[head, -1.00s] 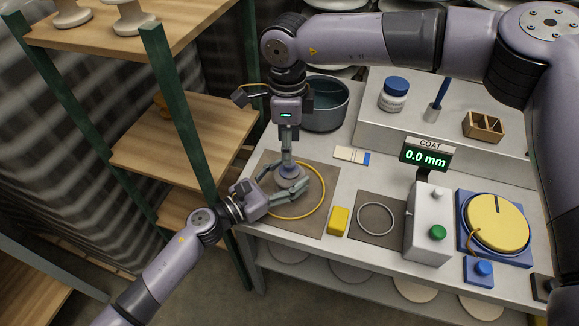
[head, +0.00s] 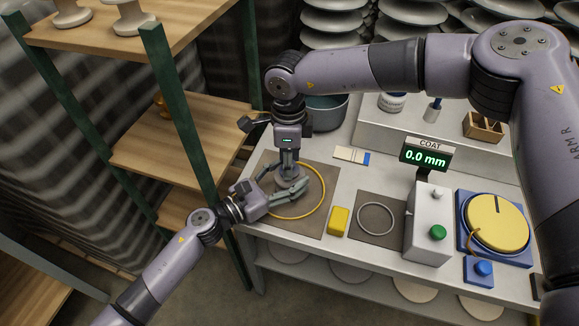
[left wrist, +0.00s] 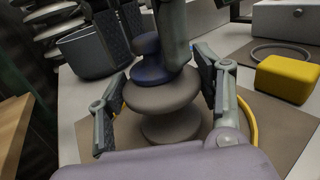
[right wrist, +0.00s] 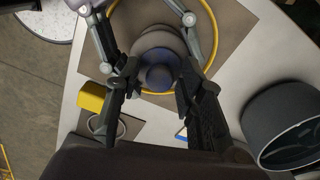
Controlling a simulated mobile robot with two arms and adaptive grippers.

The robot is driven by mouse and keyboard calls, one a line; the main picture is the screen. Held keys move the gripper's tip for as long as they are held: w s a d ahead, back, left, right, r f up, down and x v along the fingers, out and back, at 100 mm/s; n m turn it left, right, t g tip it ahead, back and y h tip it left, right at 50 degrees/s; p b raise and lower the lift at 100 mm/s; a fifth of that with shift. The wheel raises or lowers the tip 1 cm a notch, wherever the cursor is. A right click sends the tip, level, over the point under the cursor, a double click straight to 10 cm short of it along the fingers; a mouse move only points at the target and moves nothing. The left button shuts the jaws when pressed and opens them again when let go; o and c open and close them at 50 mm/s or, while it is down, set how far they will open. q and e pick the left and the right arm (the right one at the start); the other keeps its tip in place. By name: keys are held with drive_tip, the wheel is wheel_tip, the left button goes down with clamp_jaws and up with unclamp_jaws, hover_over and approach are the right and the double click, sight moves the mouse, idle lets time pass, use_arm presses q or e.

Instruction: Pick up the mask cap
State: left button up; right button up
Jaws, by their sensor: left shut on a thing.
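The mask cap is a dark blue rounded piece on top of a grey-brown insulator; it shows in the left wrist view (left wrist: 150,70) and from above in the right wrist view (right wrist: 158,76). The insulator (left wrist: 162,97) stands upright on a brown mat. My left gripper (head: 287,182) is shut on the insulator from the side, with fingers on both sides of its disc. My right gripper (head: 288,168) points straight down over the cap. Its fingers (right wrist: 157,85) are open and straddle the cap, with slight gaps visible. In the head view the fingers mostly hide the cap.
A yellow ring (head: 322,200) lies on the mat around the insulator. A yellow block (head: 339,221), a grey ring (head: 376,218) and the coat gauge (head: 427,225) are to the right. A dark pot (head: 328,113) stands behind my right gripper. Wooden shelves (head: 170,145) stand left.

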drive_tip(key=c, duration=0.6)
use_arm(q)
drive_tip(key=o, duration=1.6)
use_arm(e)
wheel_tip(320, 180, up, 10)
use_arm(q)
drive_tip(key=shift+a, duration=0.1)
drive_tip(key=v, duration=1.2)
drive_tip(key=shift+s, duration=0.1)
